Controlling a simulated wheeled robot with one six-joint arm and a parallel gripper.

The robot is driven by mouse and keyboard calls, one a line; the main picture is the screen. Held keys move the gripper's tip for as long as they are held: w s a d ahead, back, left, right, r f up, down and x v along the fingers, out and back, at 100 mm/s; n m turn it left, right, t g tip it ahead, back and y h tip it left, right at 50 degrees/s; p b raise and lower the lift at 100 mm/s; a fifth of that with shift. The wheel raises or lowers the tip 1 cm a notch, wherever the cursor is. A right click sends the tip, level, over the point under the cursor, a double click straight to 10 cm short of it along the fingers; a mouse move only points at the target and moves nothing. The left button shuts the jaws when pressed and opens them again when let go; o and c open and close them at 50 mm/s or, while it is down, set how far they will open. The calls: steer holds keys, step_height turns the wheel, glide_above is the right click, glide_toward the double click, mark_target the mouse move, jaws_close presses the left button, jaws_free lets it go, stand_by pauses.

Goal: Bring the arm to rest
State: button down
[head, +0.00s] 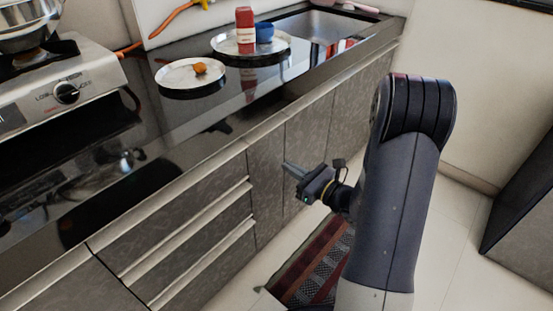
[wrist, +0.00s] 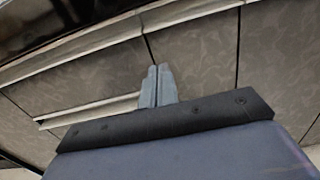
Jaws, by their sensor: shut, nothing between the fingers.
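My gripper (head: 290,168) is shut and empty. In the head view it hangs in front of the cabinet doors, below the counter's front edge, pointing left toward the cabinets. In the wrist view its two grey fingers (wrist: 158,86) stand together in front of the cabinet fronts. My arm is folded in the right half of the head view.
The black counter (head: 215,130) carries a plate with an orange lump (head: 200,69), a tray with a red bottle (head: 245,30) and blue cup (head: 264,32), and a stove (head: 60,85). Drawers (head: 190,235) line the front. A striped mat (head: 315,262) lies on the floor.

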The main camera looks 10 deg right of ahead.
steer(key=shift+v, duration=0.95)
steer(key=shift+a, duration=0.1)
